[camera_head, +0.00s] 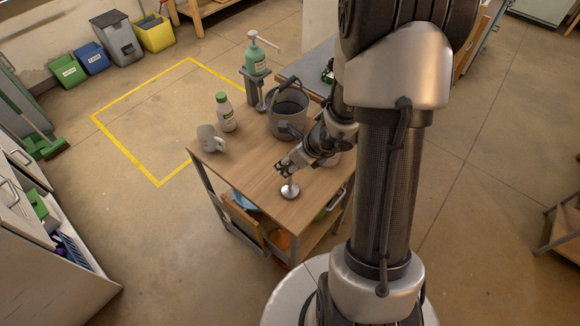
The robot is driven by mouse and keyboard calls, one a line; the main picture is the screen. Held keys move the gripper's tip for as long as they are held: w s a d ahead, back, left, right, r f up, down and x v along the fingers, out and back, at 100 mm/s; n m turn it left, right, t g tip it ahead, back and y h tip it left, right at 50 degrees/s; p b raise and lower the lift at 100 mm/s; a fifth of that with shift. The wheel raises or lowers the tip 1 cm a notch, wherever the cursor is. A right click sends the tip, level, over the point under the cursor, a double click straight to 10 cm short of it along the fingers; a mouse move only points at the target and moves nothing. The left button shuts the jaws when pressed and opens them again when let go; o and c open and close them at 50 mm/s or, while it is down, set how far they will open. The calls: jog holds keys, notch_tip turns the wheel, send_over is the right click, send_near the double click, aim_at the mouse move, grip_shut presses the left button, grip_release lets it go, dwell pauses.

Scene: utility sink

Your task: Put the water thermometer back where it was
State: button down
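A small round silver disc with a short upright stem (289,190) is at the front of the wooden table; it may be the water thermometer, but it is too small to be sure. My gripper (283,172) is just above it, pointing left and down, with its fingers close to the top of the stem. I cannot tell whether the fingers touch or hold it. A grey bucket (287,116) stands at the back right of the table, partly behind my arm.
On the table (245,178) stand a pale mug (209,139) and a white bottle with a green cap (225,113). My arm hides the table's right side. The table's left front is clear.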

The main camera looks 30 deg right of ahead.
jog(key=shift+f, duration=0.1)
jog(key=shift+f, duration=0.2)
jog(key=c, duration=0.9)
grip_release()
jog(key=shift+r, duration=0.15)
